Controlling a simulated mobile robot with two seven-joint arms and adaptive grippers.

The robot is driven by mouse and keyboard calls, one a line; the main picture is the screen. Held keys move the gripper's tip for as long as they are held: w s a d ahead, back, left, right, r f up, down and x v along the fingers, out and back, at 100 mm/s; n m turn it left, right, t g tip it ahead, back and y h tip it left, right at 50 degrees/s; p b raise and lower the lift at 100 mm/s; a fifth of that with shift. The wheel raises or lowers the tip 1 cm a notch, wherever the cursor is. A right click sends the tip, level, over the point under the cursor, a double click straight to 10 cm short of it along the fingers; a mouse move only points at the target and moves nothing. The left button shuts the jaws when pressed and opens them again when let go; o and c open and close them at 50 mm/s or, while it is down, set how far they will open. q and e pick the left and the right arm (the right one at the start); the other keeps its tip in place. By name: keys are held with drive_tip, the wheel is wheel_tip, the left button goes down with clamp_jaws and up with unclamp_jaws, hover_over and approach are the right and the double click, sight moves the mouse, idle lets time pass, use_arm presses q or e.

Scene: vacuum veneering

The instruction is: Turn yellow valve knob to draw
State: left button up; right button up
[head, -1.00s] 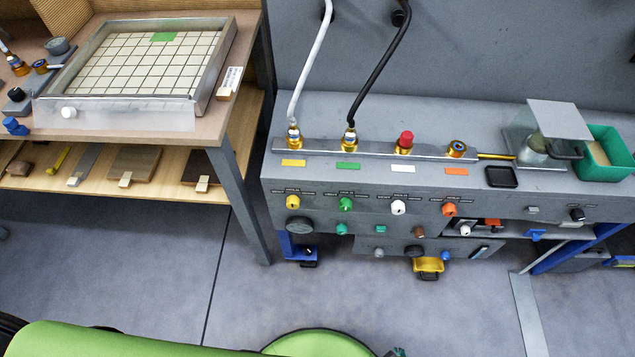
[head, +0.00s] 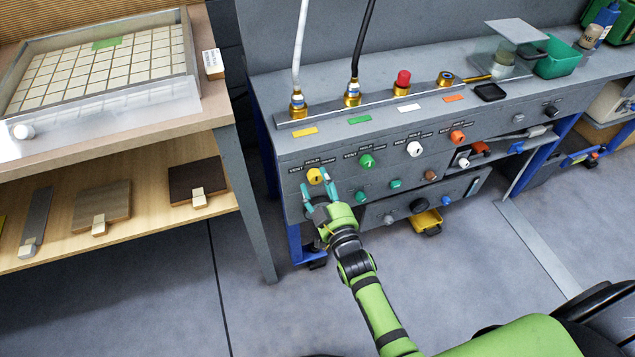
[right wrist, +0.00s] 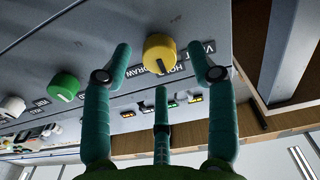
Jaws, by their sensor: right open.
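The yellow valve knob (head: 314,176) is at the left end of the upper knob row on the grey bench front. In the right wrist view the yellow knob (right wrist: 159,53) has a dark pointer line, which appears directed towards the HOLD label, between VENT and DRAW. My right gripper (head: 316,186) is open in front of this knob. Its teal fingers (right wrist: 160,62) stand on either side of the knob with visible gaps, and a third finger is below it in that view. Contact is not visible. My left gripper is out of view.
The green knob (head: 366,161) is the yellow one's right neighbour, followed by white (head: 414,149) and orange (head: 457,137) knobs. Smaller knobs sit below. A wooden shelf table (head: 232,160) stands to the left. A yellow tray (head: 426,222) is under the bench.

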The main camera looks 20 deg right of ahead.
drive_tip(key=shift+w, duration=0.9)
drive_tip(key=c, duration=1.1)
drive_tip(key=shift+c, duration=0.2)
drive_tip(key=shift+a+r, duration=0.1)
drive_tip(key=shift+r, duration=0.05)
